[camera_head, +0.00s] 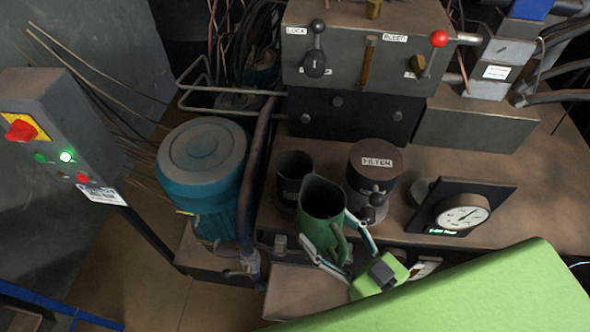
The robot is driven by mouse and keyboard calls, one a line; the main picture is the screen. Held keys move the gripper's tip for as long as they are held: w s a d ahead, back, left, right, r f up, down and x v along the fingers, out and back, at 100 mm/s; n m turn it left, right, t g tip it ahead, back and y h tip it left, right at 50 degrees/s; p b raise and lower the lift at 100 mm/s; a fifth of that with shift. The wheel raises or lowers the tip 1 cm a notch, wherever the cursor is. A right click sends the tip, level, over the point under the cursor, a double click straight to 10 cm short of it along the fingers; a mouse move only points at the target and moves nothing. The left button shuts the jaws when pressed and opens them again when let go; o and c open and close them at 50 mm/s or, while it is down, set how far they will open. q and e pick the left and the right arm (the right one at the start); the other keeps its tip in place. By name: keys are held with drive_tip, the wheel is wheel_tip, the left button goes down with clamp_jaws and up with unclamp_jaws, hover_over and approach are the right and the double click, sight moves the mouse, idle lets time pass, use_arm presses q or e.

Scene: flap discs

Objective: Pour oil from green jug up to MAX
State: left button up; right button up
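The green jug (318,200) is near the middle of the view, with its open mouth up and its handle towards my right gripper. My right gripper (325,228) reaches in from the lower right. Its two fingers lie on either side of the jug's body and appear to touch it. Whether the jug's base is resting on anything is hidden. A dark open-topped cylinder (293,168) stands just behind and left of the jug; its inside is dark. No oil and no MAX mark can be made out. My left gripper is not in view.
A capped cylinder labelled FILTER (375,162) stands close right of the jug. A dial gauge (462,217) is further right. A teal motor (202,165) and a hose (255,180) are at left. A valve block (360,50) with LOCK and BLEED levers is behind. A control box (50,140) stands far left.

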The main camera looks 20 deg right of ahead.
sight(337, 223)
drive_tip(key=shift+r, duration=0.3)
wheel_tip(337, 223, up, 6)
drive_tip(key=p, duration=0.6)
drive_tip(key=shift+f, duration=0.3)
idle(0.5)
